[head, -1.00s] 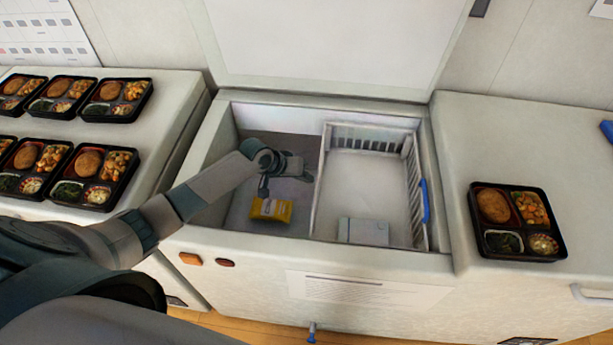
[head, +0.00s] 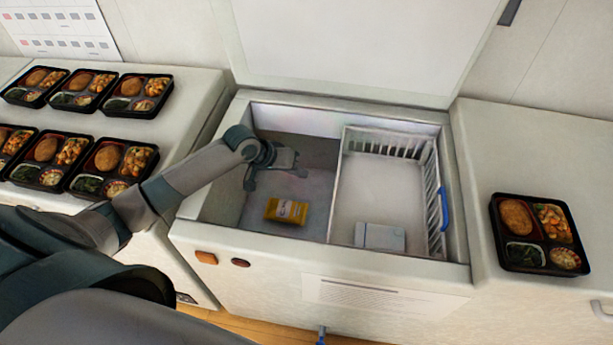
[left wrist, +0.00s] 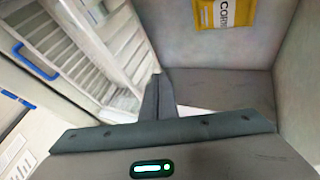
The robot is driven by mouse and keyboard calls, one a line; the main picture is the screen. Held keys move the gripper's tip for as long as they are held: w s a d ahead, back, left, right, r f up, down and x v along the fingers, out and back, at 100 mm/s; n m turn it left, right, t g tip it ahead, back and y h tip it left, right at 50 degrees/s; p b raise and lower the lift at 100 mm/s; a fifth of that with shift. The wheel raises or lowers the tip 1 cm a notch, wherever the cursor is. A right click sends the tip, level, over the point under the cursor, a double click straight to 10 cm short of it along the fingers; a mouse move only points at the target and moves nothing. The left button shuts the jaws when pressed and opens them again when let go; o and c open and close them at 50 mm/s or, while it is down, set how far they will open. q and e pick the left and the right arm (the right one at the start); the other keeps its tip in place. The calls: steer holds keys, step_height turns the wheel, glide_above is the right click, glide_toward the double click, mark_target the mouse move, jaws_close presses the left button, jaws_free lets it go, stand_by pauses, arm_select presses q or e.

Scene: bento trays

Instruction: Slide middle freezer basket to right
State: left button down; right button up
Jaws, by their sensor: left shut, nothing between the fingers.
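The white slatted basket (head: 433,195) sits in the right half of the open chest freezer (head: 215,190), close to its right inner wall. A blue handle (head: 444,208) is on its right side. The slatted basket (left wrist: 95,50) also shows at the upper left of the left wrist view. My left gripper (head: 298,171) is over the left part of the freezer, left of the basket's left wall and apart from it. It is shut and empty; it shows as a dark finger in the left wrist view (left wrist: 158,95). My right gripper is not in view.
A yellow corn bag (head: 286,211) lies on the freezer floor below my left gripper, and shows in the wrist view (left wrist: 225,12). A white box (head: 380,236) lies in the basket. The lid (head: 350,45) stands open. Bento trays (head: 535,233) sit on both sides.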

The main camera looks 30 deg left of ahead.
arm_select(q)
steer(key=shift+v, duration=1)
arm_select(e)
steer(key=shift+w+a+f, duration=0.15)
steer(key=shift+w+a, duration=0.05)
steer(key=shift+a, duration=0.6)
